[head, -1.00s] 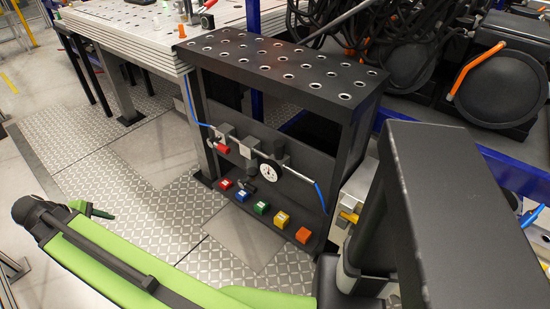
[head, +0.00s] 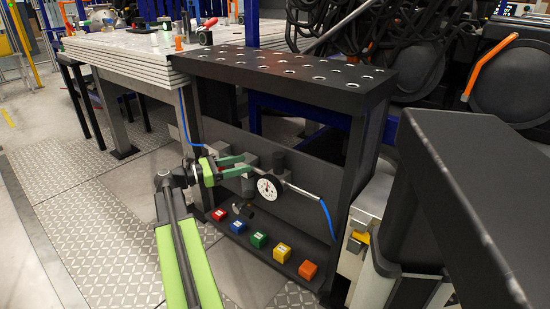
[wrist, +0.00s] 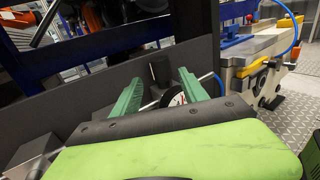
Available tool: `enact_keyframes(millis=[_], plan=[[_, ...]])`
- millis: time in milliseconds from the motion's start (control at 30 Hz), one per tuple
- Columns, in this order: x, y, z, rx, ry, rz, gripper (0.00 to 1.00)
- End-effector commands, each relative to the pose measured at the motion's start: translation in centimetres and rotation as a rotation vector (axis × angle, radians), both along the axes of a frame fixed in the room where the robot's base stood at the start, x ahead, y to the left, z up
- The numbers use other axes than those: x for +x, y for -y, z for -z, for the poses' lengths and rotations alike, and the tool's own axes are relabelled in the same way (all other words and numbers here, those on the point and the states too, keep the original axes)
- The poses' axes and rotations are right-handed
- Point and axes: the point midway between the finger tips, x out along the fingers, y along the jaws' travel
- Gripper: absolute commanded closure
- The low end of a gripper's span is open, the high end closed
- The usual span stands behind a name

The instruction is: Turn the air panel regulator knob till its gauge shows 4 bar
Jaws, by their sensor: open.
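The air panel (head: 315,177) is a dark upright board under a black perforated top. Its round white gauge (head: 269,187) faces out; the reading is too small to make out. A dark knob (head: 279,160) stands just above the gauge. My gripper (head: 247,164) is open, with green fingers pointing right, at the panel's left part and short of the knob. In the wrist view, the dark knob (wrist: 159,72) shows between and beyond the fingertips, apart from them. The gauge (wrist: 174,97) is partly hidden by my gripper's body. My gripper hides the panel's left fittings in the head view.
Several coloured blocks, such as the green one (head: 259,240), line the lower ledge. A blue hose (head: 327,220) hangs from the pipe's right end. The panel's side post (head: 358,175) bounds the right.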

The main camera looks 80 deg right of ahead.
Motion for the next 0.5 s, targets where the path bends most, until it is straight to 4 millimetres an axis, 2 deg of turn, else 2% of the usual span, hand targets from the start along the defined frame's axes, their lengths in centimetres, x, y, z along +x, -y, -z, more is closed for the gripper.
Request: enact_keyframes(millis=[33, 300, 500], plan=[[-1.3, 0.6, 0.0, 0.0, 0.0, 0.005, 0.49], [-6.9, 4.3, 0.0, 0.0, 0.001, 0.002, 0.49], [-9.8, 6.2, 0.1, 0.0, 0.001, -0.001, 0.49]])
